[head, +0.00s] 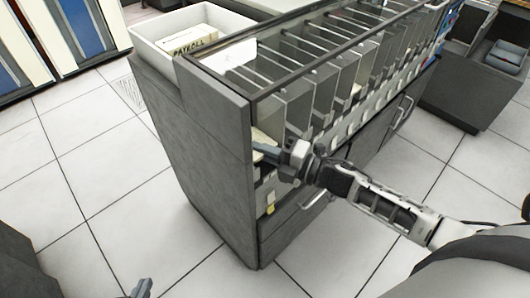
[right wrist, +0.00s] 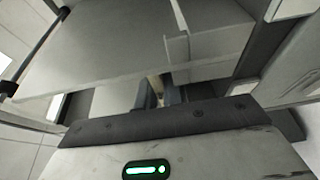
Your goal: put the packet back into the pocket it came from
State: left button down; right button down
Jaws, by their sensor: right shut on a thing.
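My right gripper (head: 268,152) reaches into the leftmost pocket opening at the near end of the grey card cabinet (head: 200,150). It is shut on a packet, of which only a small tan sliver (right wrist: 155,83) shows between the fingers in the right wrist view. In the head view a cream edge (head: 262,138) shows just above the gripper at the pocket. How deep the packet sits is hidden by the gripper and the pocket walls. My left gripper (head: 140,288) is low at the bottom edge, over the floor, away from the cabinet; its jaws are mostly cut off.
A white tray (head: 150,45) on the cabinet top holds a cream block marked PAYROLL (head: 195,40). Grey dividers (head: 300,95) run along the cabinet under a clear top. Drawers with handles (head: 312,200) lie below. A dark unit (head: 470,90) stands at right.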

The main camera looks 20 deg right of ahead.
jog(key=shift+f, duration=0.1)
dwell(0.4)
jog(key=shift+f, duration=0.15)
jog(key=c, duration=1.5)
grip_release()
jog(key=shift+o, duration=0.2)
jog(key=b+v, duration=0.1)
jog(key=v, duration=1.5)
